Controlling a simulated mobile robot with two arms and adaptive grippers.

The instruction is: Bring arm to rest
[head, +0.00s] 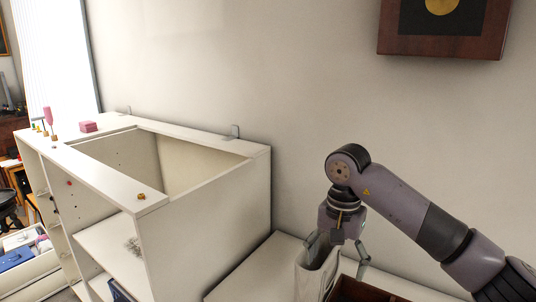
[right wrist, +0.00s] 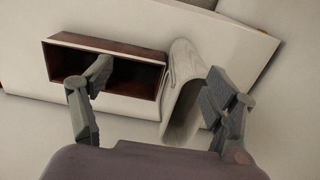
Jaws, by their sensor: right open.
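My right gripper (head: 337,254) hangs from the bent right arm at the lower right of the head view. Its fingers are spread wide and nothing is held between them. In the right wrist view the two fingertips (right wrist: 158,82) stand apart. A white, open-topped container (head: 308,284) is just below the gripper; in the right wrist view it lies between the fingers, and I cannot tell whether they touch it. My left arm and gripper are not in view.
A dark brown divided box (right wrist: 106,42) is beside the white container, on a white surface (head: 250,277). A white open-topped shelf unit (head: 205,235) stands to the left, with a pink block (head: 88,127) and small items on top. A dark framed picture (head: 440,42) hangs upper right.

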